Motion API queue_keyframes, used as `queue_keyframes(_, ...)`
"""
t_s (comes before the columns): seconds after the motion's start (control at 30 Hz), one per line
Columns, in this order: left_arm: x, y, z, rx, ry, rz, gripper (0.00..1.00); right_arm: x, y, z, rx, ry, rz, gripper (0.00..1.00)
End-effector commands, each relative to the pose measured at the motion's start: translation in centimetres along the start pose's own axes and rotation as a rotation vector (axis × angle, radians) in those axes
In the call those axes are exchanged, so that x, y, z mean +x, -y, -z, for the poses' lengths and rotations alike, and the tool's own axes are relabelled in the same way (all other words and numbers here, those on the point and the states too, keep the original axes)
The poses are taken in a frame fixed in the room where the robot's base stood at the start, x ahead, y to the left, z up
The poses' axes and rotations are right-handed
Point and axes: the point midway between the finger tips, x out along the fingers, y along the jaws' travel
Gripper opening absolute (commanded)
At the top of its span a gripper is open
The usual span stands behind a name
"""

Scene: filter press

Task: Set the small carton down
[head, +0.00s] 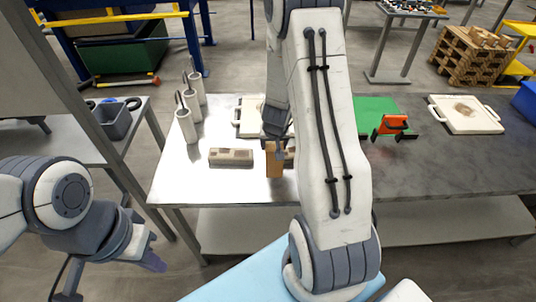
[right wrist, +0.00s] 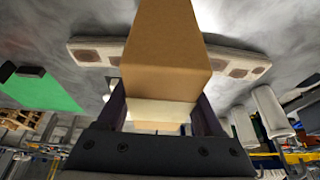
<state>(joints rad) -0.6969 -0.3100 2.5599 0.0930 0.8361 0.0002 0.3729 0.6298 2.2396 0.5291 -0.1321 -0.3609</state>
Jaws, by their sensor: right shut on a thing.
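The small carton (head: 274,163) is a plain brown box held upright over the near part of the bright metal table. My right gripper (head: 276,138) is shut on it from above, partly hidden by my own arm. In the right wrist view the carton (right wrist: 165,50) sits between the two dark fingers (right wrist: 160,115). I cannot tell whether its lower end touches the table. A long beige block with square recesses (head: 231,157) lies behind and to the left of it. My left gripper (head: 148,252) hangs low at left, away from the table; its jaw opening is unclear.
Several white cylinders with dark hooks (head: 187,125) stand at the table's left end. A pale plate (head: 249,122) lies behind the carton. The right front table (head: 440,172) is clear.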

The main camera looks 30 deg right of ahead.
Motion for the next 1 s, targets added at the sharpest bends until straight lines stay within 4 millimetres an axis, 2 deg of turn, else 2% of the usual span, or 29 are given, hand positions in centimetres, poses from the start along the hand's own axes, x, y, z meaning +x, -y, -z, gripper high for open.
queue_keyframes(0.03, -0.2, 0.0, 0.0, 0.0, 0.0, 0.0, 0.0, 0.4, 0.9, -0.1, -0.004, 0.0, 0.002, 0.0)
queue_keyframes(0.13, -0.3, 0.0, 0.0, 0.0, 0.0, 0.0, 0.0, 0.9, 1.7, -0.3, -0.001, -0.001, 0.001, 0.0)
queue_keyframes(0.23, 0.1, 0.0, 0.0, 0.0, 0.0, 0.0, 0.0, 1.6, 1.9, -0.6, 0.001, -0.001, -0.001, 0.0)
queue_keyframes(0.37, 1.4, 0.1, -0.1, 0.0, 0.0, 0.0, 0.0, 3.7, 1.9, -1.5, 0.0, 0.0, 0.0, 0.0)
queue_keyframes(0.5, 1.5, 0.1, -0.1, 0.001, 0.0, 0.0, 0.0, 4.8, 1.9, -1.9, 0.0, -0.001, 0.0, 0.0)
queue_keyframes(0.9, 1.8, 0.1, -0.1, 0.001, 0.0, 0.0, 0.0, 5.2, 1.9, -2.1, 0.001, -0.002, 0.0, 0.0)
queue_keyframes(0.93, 1.7, 0.1, -0.1, 0.001, 0.0, 0.0, 0.0, 5.1, 1.9, -2.1, 0.001, -0.001, 0.0, 0.76)
queue_keyframes(1.0, 1.7, 0.1, -0.1, 0.001, 0.0, 0.0, 0.0, 5.1, 1.9, -2.1, 0.001, -0.001, 0.0, 0.99)
